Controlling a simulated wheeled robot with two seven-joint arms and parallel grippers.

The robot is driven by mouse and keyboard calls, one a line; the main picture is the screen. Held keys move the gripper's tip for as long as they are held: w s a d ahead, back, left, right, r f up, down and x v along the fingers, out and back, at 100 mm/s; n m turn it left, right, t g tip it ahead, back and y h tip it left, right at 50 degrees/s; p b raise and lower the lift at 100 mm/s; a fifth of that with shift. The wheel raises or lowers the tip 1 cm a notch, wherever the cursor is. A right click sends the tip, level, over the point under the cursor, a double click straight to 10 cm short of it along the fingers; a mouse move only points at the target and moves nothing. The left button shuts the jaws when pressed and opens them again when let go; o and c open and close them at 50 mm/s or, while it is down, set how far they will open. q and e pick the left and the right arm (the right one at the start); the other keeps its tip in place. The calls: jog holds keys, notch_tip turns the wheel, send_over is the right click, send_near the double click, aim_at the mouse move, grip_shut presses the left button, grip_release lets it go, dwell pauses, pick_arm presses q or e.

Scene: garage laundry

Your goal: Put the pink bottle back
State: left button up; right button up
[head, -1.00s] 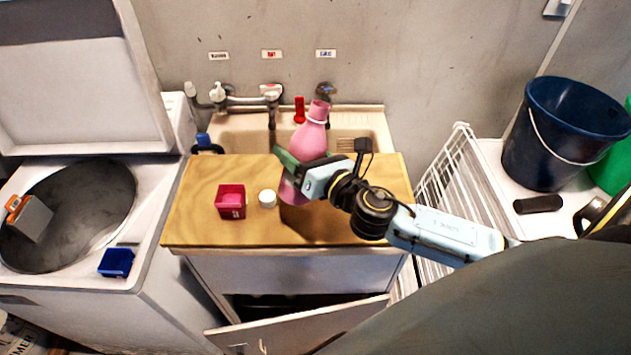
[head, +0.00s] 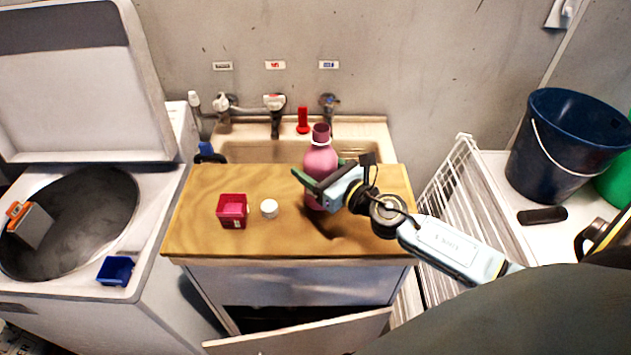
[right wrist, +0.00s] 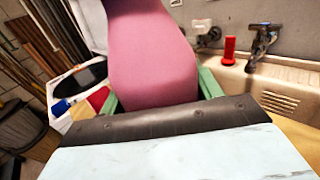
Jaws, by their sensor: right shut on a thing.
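The pink bottle (head: 321,160) is upright over the wooden board in front of the sink, with its dark neck open at the top. My right gripper (head: 318,186) is shut around the bottle's body, coming from the right. In the right wrist view the pink bottle (right wrist: 152,60) fills the middle between the green fingers (right wrist: 158,95). I cannot tell whether its base touches the board. A white cap (head: 269,208) lies on the board left of the bottle. My left gripper is not in view.
A magenta box (head: 232,210) sits on the wooden board (head: 190,235). Behind is the sink (head: 255,150) with taps and a red object (head: 303,121). An open washer (head: 70,220) stands left; a white rack (head: 450,200) and dark blue bucket (head: 565,145) are right. A cabinet door hangs open below.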

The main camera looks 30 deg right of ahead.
aim_at(315, 177)
jog(key=shift+f+b, duration=1.25)
jog(key=shift+f, duration=0.35)
jog(key=shift+f, duration=0.1)
jog(key=o, duration=1.4)
jog(key=b+v, duration=0.4)
jog(key=v, duration=0.7)
jog(key=shift+s, duration=0.1)
jog(key=shift+s+d, duration=0.15)
jog(key=shift+s, duration=0.25)
